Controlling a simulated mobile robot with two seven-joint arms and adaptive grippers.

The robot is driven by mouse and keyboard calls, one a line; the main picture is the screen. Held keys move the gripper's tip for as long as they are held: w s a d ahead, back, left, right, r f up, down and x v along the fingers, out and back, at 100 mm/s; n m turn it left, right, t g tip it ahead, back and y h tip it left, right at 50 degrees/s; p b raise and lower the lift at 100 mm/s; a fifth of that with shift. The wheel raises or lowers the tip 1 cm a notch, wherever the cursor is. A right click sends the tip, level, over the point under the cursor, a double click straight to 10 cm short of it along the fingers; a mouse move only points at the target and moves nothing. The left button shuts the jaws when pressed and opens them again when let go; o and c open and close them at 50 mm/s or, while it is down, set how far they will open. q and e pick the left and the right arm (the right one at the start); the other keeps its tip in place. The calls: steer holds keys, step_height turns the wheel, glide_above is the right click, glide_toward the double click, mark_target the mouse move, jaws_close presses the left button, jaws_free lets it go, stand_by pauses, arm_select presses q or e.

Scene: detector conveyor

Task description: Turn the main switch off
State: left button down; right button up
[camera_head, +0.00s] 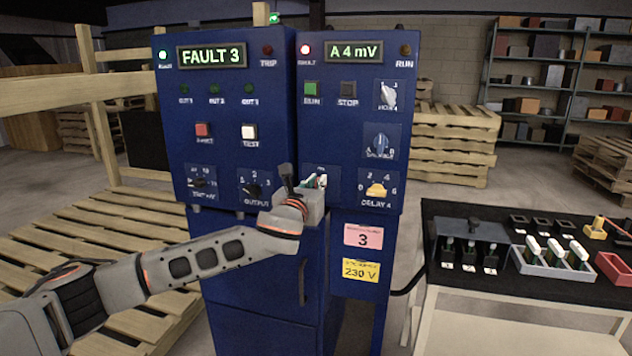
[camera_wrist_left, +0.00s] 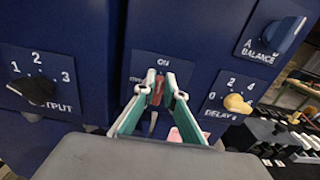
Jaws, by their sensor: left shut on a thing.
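The main switch (camera_wrist_left: 157,91) is a small red handle on a dark blue plate marked ON at its top, in the left wrist view. My left gripper (camera_wrist_left: 158,84) has its two green-padded fingers closed on this handle, one on each side. In the head view the left gripper (camera_head: 316,181) is at the lower left of the right-hand cabinet panel and hides the switch. The rest of the plate's lettering is partly covered. My right gripper is in neither view.
A yellow DELAY knob (camera_head: 376,189) sits close right of the switch, and a black OUTPUT knob (camera_head: 253,191) is to the left. The blue BALANCE knob (camera_head: 380,142) is above right. A black-topped bench (camera_head: 455,290) stands right of the cabinet.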

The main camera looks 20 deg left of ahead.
arm_select(q)
steer(key=shift+r+p, duration=0.4)
steer(key=shift+r, duration=0.05)
steer(key=shift+a+r+n+p, duration=0.15)
steer(key=shift+n+p, duration=0.35)
steer(key=shift+p, duration=0.65)
steer(key=shift+n+p, duration=0.4)
steer(key=shift+p, duration=0.7)
steer(key=n+p, duration=0.1)
steer(key=p, duration=0.1)
steer(key=shift+a+f+p, duration=0.1)
steer(key=shift+f+p, duration=0.2)
steer(key=shift+f, duration=0.1)
steer(key=n, duration=0.5)
steer(key=f+n+p, duration=0.1)
steer(key=n, duration=0.4)
steer(key=a+f+n+p, duration=0.1)
steer(key=n, duration=0.3)
steer(key=shift+a+f+n, duration=0.1)
steer(key=shift+f+n, duration=0.05)
steer(key=shift+n, duration=0.25)
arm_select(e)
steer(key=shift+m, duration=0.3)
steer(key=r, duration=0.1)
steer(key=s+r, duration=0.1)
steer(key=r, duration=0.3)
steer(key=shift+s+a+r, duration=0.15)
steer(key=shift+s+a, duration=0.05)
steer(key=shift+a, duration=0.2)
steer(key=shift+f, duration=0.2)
